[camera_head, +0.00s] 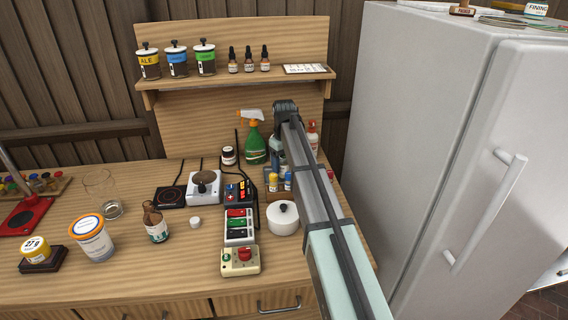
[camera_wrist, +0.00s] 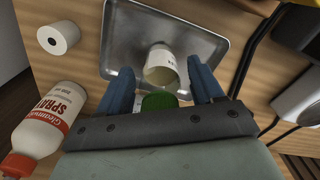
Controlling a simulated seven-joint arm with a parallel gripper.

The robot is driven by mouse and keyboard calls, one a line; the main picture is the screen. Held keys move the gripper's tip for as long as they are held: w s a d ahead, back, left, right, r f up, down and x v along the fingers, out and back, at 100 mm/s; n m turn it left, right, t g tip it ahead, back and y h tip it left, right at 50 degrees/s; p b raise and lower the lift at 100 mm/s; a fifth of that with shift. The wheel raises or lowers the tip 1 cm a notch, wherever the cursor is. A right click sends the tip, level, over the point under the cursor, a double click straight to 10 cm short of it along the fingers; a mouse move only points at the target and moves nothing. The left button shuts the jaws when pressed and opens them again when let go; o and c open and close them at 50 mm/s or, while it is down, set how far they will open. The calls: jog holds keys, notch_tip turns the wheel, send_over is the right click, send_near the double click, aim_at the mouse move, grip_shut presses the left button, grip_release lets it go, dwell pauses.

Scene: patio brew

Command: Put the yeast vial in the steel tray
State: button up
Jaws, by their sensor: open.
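In the wrist view, the steel tray (camera_wrist: 122,35) lies on the wooden bench below my gripper. A small vial with a pale label (camera_wrist: 161,66) is over the tray's near part, between the two blue fingers of my gripper (camera_wrist: 160,86). A green cap-like part shows just below the label; the palm partly hides it. The fingers are open, with a gap on each side of the vial. I cannot tell whether the vial rests on the tray. In the head view, my arm hides the gripper, vial and tray.
A white spray bottle (camera_wrist: 48,120) with a red cap and a white roll (camera_wrist: 58,38) are left of the tray in the wrist view. Dark cables (camera_wrist: 252,50) run along its right. In the head view, a white lidded pot (camera_head: 283,219) and a green spray bottle (camera_head: 254,143) stand beside my arm.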

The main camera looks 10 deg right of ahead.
jog(key=shift+r, duration=0.1)
notch_tip(320, 180, up, 12)
jog(key=shift+r, duration=0.1)
dwell(0.4)
